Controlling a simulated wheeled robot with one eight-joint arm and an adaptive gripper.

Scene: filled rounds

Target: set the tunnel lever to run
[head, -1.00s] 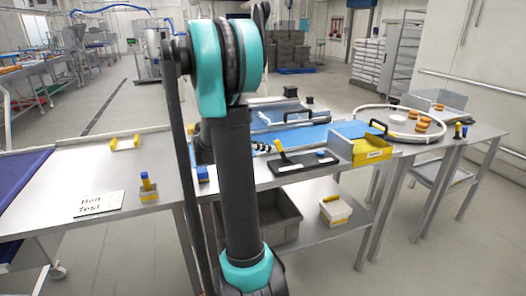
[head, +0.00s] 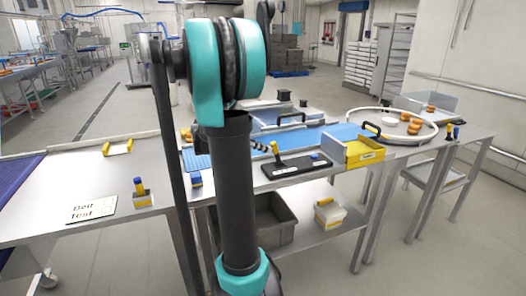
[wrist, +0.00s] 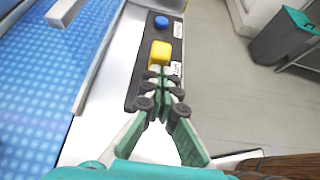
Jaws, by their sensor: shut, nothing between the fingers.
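The tunnel lever has a yellow handle (head: 275,149) and stands on a black panel (head: 293,168), tilted to the left in the head view. A blue button (head: 315,156) sits on the same panel to its right. In the wrist view the lever's yellow end (wrist: 160,52) is just beyond my gripper (wrist: 162,75), with the blue button (wrist: 161,22) further off. My gripper is shut and empty; whether its tips touch the lever I cannot tell. White labels lie beside the lever, too small to read.
A yellow bin (head: 364,154) stands right of the panel, and the blue belt (head: 305,136) runs behind it. A round turntable (head: 383,137) with orange rounds is further right. A "Belt Test" card (head: 91,208) and a blue-topped yellow block (head: 141,194) lie at left.

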